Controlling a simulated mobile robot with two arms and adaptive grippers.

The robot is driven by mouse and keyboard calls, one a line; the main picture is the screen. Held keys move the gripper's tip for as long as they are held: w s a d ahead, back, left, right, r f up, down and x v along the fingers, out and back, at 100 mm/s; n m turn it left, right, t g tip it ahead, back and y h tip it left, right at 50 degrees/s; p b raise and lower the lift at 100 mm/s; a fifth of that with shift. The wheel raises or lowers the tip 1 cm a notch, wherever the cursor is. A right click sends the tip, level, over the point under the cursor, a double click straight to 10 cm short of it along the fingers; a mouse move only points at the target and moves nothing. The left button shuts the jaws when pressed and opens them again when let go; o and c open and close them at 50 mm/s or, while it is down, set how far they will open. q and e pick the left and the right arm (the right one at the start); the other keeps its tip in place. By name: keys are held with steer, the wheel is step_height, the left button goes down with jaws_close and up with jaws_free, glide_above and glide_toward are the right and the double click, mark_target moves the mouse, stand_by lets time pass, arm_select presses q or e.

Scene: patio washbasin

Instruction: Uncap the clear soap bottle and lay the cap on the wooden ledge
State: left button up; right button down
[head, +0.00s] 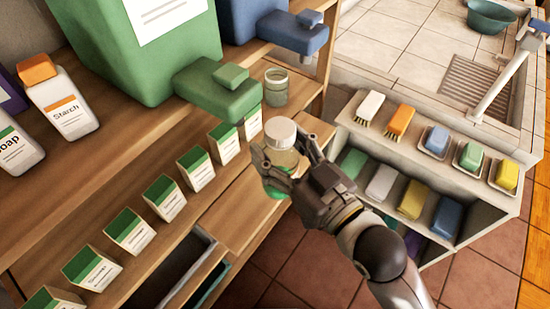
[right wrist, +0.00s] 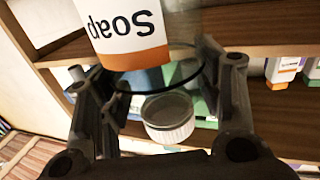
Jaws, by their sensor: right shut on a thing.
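The clear soap bottle (head: 281,160) is in my right gripper (head: 285,166), in front of the wooden shelves. Its white cap (head: 280,131) sits on top, and some green shows low in the bottle. The right gripper is shut around the bottle's body, below the cap. In the right wrist view the bottle's orange and white Soap label (right wrist: 130,35) appears upside down, with the ribbed white cap (right wrist: 169,120) below it between the fingers. Wooden boards (head: 235,212) run beside and below the bottle; I cannot tell which is the ledge. My left gripper is not in view.
A row of green and white cartons (head: 165,198) lines the shelf left of the bottle. A large green dispenser (head: 140,50) and a clear jar (head: 276,88) stand behind. A stone rack (head: 450,145) with brushes and soap bars is at the right. Tiled floor (head: 290,255) lies below.

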steer(key=shift+w+a+r, duration=0.1)
steer(key=shift+a, duration=0.45)
steer(key=shift+w+a+n+g, duration=0.15)
steer(key=shift+w+n+g, duration=0.15)
steer(key=w+f+p, duration=0.1)
steer(key=w+f, duration=1.2)
steer(key=shift+y, duration=0.4)
steer(key=shift+f, duration=0.1)
steer(key=shift+c, duration=2.1)
jaws_free()
